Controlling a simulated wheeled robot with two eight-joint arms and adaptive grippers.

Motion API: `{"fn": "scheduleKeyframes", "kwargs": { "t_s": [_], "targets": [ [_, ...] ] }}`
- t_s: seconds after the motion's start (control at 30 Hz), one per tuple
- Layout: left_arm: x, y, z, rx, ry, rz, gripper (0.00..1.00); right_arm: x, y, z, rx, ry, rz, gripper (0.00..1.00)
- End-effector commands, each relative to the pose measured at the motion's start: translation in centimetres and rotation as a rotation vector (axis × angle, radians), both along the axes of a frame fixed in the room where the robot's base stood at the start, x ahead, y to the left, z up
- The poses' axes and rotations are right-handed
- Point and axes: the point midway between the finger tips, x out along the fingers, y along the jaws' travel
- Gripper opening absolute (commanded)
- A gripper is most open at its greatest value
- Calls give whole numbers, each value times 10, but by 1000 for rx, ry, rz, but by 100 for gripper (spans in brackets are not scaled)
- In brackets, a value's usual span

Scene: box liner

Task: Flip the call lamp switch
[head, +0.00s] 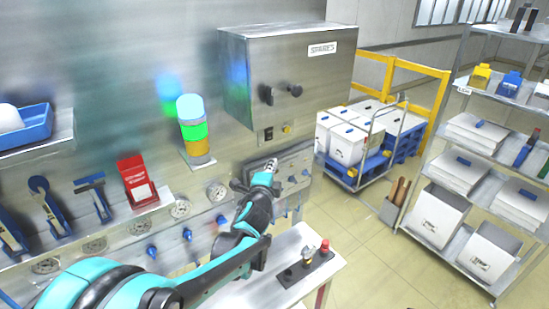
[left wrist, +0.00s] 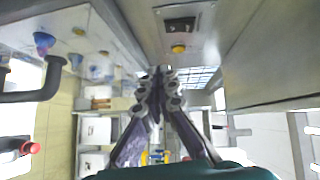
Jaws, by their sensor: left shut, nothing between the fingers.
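A black rocker switch (head: 268,134) sits on a small wall plate below the spares cabinet, with a yellow button (head: 287,129) to its right. In the left wrist view the switch (left wrist: 180,25) is at the top, with the yellow button (left wrist: 178,49) below it in the picture. A lamp (head: 193,130) with blue, green and orange bands stands on the wall to the left. My left gripper (head: 259,178) is shut and empty, below the switch in the head view and apart from it. Its fingers (left wrist: 160,76) show mid-picture in the wrist view. My right gripper is not in view.
The grey spares cabinet (head: 285,62) juts out above the switch. A metal panel with hoses (head: 292,168) is behind my left gripper. A small bench (head: 325,268) with a red-topped button is below.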

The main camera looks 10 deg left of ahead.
Motion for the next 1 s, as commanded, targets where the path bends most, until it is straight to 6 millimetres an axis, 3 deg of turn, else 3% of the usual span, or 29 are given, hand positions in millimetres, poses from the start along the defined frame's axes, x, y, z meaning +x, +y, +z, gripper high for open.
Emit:
{"fn": "scheduleKeyframes", "kwargs": {
  "t_s": [0.2,0.57,0.67,0.77,0.83,1.0],
  "targets": [
    [-19,-1,-2,0,0,0,0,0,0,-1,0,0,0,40],
    [-21,-1,-2,-2,1,1,0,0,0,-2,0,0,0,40],
    [-28,2,-10,-43,16,19,0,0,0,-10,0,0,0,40],
    [-50,12,-33,-163,63,74,0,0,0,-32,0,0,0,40],
    [-75,21,-61,-298,116,135,0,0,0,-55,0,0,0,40],
    [-158,30,-148,-687,280,319,0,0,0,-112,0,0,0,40]
  ]
}}
